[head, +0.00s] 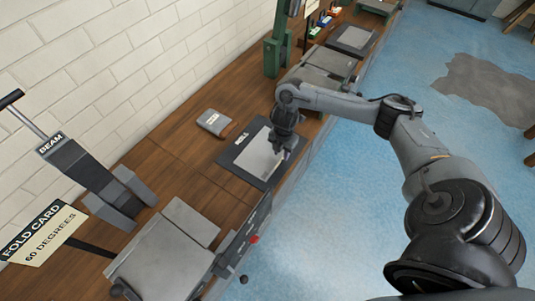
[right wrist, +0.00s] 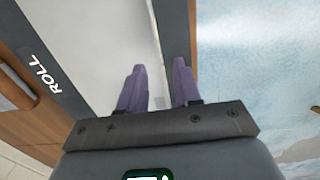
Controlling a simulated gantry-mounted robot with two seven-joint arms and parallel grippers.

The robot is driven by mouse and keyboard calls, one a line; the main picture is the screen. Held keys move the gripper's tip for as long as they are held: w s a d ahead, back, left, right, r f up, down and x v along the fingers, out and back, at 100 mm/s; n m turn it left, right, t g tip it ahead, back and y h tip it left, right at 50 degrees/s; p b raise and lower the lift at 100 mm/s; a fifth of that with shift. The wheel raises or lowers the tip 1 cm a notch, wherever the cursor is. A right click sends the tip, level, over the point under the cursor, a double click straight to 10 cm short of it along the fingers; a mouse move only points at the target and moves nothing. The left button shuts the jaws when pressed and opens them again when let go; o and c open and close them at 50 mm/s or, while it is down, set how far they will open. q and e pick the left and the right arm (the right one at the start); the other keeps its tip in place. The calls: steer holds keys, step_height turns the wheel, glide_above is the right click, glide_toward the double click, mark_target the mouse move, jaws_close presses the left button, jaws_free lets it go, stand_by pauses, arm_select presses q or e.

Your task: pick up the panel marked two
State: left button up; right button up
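A light grey flat panel (head: 255,155) lies on a dark mat (head: 232,163) on the wooden bench. No "two" mark can be read on it. My right gripper (head: 281,153) is over the panel's right part, near the bench's front edge. In the right wrist view the panel (right wrist: 95,40) fills the upper left, and the mat (right wrist: 35,75) beside it reads "ROLL". The purple fingers of my right gripper (right wrist: 158,68) are apart, with the panel's edge running between them. Whether they touch the panel cannot be told. My left gripper is not in view.
A small grey block (head: 214,122) lies behind the mat. A folding machine (head: 165,255) with a "BEAM" lever (head: 70,160) and a "FOLD CARD 60 DEGREES" sign (head: 42,235) stands front left. A green post (head: 275,57) stands further back.

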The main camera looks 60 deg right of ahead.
step_height(320, 180, down, 3)
steer(key=shift+a+f, duration=0.1)
steer(key=shift+c, duration=0.2)
jaws_close()
